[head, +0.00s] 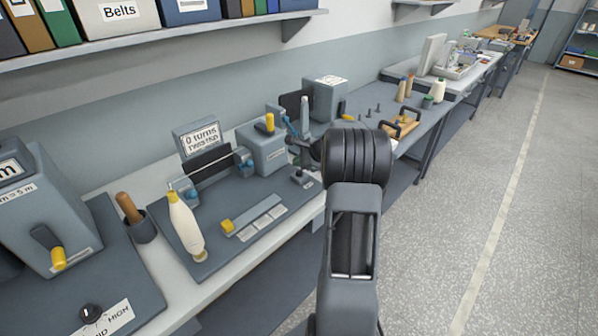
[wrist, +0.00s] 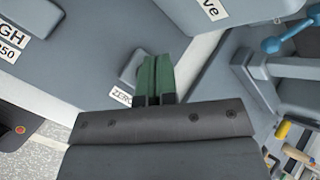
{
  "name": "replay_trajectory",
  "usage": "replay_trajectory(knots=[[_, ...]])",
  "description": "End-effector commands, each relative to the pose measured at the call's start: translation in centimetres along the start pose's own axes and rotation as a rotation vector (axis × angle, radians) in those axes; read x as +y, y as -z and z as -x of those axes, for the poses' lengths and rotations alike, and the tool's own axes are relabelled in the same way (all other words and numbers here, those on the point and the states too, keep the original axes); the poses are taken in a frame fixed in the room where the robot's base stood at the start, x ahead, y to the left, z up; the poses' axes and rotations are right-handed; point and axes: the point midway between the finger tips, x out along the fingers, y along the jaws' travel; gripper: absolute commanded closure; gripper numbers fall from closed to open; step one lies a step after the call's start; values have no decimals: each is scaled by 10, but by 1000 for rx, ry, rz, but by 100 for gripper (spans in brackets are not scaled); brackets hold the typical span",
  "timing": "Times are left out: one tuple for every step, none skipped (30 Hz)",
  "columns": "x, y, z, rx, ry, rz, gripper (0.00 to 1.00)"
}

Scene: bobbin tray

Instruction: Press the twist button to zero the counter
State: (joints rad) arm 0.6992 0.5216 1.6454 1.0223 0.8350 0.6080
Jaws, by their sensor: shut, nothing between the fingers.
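My gripper (wrist: 154,76) shows in the wrist view as two green fingers held together with nothing between them. The fingers are over or against a small grey block (wrist: 131,66), which shows at their left side. A white label that seems to read ZERO (wrist: 121,97) is beside it, partly covered by my gripper. I cannot tell whether the fingers touch the block. In the head view my arm hides the gripper. A counter display (head: 200,139) there seems to read "0 turns", with a smaller word below.
A grey box with a yellow-tipped lever (head: 264,150) stands right of the counter. A cream bobbin (head: 187,228) and a bar with a yellow end (head: 252,216) are on the board in front. A blue-knobbed lever (wrist: 272,46) is at upper right in the wrist view.

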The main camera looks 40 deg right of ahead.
Motion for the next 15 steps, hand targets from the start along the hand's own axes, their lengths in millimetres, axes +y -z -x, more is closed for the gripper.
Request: replay_trajectory(knots=[[-4,-3,5,0,1,1,100],[-5,-5,6,0,1,1,100],[-7,-7,9,0,1,1,100],[-8,-8,11,0,1,2,100],[-10,-10,14,0,1,2,100],[-12,-12,16,0,1,2,100],[-14,-13,18,1,1,2,100],[-15,-15,21,1,1,2,100],[-17,-17,23,1,0,1,100],[-19,-18,26,1,0,1,100],[-20,-20,27,0,0,1,100],[-21,-21,29,0,0,1,100],[-22,-22,30,0,0,1,100],[-23,-23,31,0,0,0,100],[-23,-23,32,0,0,0,100]])
